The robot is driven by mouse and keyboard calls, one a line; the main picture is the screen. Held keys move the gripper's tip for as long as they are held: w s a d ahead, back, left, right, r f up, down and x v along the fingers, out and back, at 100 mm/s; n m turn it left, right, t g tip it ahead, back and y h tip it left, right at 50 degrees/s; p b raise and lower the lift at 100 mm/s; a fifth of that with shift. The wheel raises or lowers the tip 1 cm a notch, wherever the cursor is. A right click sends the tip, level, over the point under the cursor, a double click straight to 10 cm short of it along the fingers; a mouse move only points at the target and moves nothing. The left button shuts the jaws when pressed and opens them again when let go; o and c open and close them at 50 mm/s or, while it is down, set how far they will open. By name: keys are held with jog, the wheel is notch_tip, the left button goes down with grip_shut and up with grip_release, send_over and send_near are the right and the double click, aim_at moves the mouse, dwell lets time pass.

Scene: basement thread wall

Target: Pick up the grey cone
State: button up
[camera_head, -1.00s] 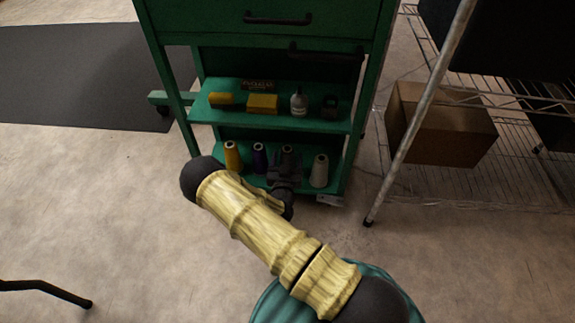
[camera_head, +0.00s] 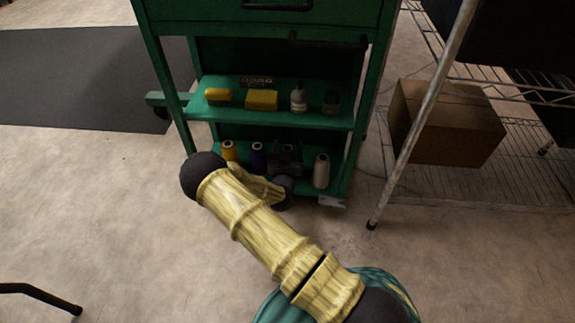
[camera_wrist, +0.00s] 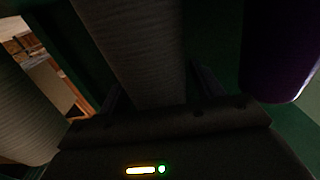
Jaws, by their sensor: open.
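The grey cone (camera_wrist: 145,50) fills the middle of the wrist view, a ribbed dark-grey spool. My gripper (camera_wrist: 158,90) is open, with one finger on either side of the cone. I cannot tell whether either finger touches it. In the head view my dark gripper (camera_head: 286,163) reaches into the bottom shelf of the green cart and hides most of the cone. A purple cone (camera_wrist: 277,50) stands close to the right in the wrist view, and a pale cone (camera_wrist: 25,110) to the left.
The green cart (camera_head: 180,112) has a middle shelf with yellow blocks (camera_head: 261,100), a white bottle (camera_head: 298,99) and a dark item. A yellow cone (camera_head: 229,150) stands left on the bottom shelf. A wire rack with a cardboard box (camera_head: 445,122) is right. Floor in front is open.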

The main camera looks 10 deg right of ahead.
dwell(0.4)
jog(key=c, duration=1.4)
jog(key=shift+c, duration=0.2)
jog(key=shift+r, duration=0.1)
notch_tip(320, 180, up, 10)
jog(key=p, duration=0.7)
